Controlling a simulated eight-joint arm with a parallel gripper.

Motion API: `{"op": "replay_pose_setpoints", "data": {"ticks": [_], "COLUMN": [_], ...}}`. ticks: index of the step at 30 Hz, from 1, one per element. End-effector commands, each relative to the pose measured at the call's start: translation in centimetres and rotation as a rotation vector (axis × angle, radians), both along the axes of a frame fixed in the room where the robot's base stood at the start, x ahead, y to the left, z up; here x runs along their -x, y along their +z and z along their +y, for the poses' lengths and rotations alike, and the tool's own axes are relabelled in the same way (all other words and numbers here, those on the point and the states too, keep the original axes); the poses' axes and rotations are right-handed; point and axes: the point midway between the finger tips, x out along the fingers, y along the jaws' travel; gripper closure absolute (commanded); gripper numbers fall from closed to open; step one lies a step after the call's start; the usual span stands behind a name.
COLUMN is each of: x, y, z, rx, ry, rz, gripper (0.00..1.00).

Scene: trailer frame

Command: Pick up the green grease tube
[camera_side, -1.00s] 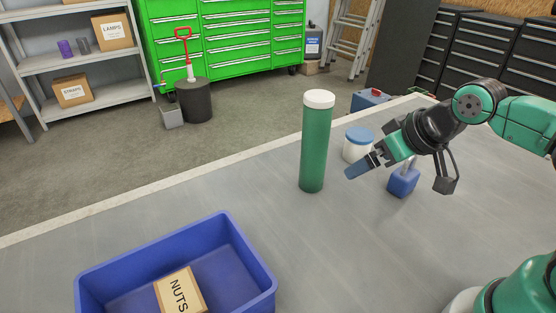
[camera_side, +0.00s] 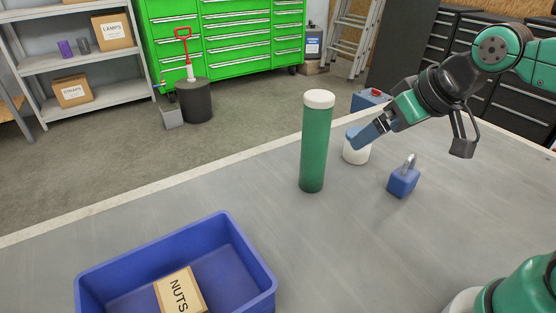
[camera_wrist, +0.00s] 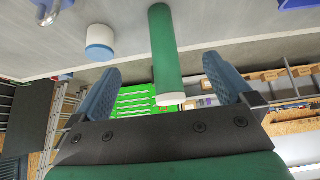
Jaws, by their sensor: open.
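The green grease tube (camera_side: 314,148) stands upright on the grey table and has a white cap. In the wrist view the tube (camera_wrist: 165,50) lies between the two fingers in the picture, with its capped end nearest. My gripper (camera_side: 368,135) is to the right of the tube in the side view, at about its upper half, and apart from it. In the wrist view my gripper (camera_wrist: 165,85) has its blue fingers spread wide with nothing held.
A white tub with a blue lid (camera_side: 356,152) stands behind my fingers, partly hidden. A blue padlock (camera_side: 404,180) sits to the right. A blue bin (camera_side: 245,250) holding a NUTS box (camera_side: 180,292) is at the front left. The table between is clear.

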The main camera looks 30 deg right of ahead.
Motion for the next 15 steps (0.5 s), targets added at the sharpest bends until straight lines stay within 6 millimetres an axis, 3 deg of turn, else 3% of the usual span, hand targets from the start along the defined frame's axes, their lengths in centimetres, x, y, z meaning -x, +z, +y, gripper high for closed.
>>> {"op": "replay_pose_setpoints", "data": {"ticks": [7,15], "x": [0.0,-3.4], "y": [4.4,3.3], "z": [0.0,2.5], "rx": [0.000,-0.488], "ry": [0.000,-0.288], "rz": [0.000,-0.090], "gripper": [0.00,0.00]}}
